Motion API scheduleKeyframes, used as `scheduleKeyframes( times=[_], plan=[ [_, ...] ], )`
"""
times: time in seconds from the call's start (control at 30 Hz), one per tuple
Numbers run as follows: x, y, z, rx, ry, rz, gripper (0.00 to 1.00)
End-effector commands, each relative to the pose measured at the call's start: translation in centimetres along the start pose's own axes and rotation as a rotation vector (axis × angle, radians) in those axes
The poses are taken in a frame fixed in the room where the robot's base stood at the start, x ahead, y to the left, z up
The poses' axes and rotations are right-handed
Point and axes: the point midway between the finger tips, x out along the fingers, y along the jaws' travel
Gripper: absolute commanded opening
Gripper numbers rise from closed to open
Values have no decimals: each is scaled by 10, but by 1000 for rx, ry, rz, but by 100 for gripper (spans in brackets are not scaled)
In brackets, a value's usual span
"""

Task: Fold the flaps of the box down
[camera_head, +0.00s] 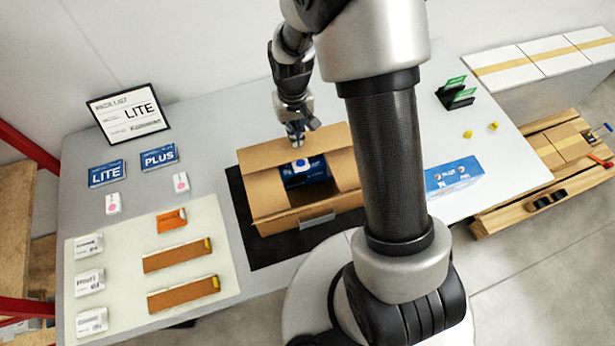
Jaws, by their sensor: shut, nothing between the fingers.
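An open brown cardboard box (278,206) stands on a black mat (262,254) in the middle of the table. Its back flap (270,152) and front flap (285,222) show, and a dark blue item with a white and blue top (305,172) lies inside. My gripper (296,140) is shut and empty, pointing down at the back edge of the box, close to the back flap. I cannot tell if it touches the flap. My arm hides the right side of the box.
My arm fills the right middle of the view. A blue and white carton (453,176) lies right of the box. Blue LITE (107,174) and PLUS (159,156) cards, a framed sign (128,113) and a pale mat (222,262) with several parts are at left. Green-topped black holders (455,93) stand at back right.

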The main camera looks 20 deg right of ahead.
Motion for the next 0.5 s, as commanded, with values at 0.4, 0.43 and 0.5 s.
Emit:
scheduleKeyframes(
  times=[0.4, 0.43, 0.5],
  plan=[
    [6, 0, 0, 0, 0, 0, 0],
    [6, 0, 0, 0, 0, 0, 0],
    [7, 0, 0, 0, 0, 0, 0]
  ],
)
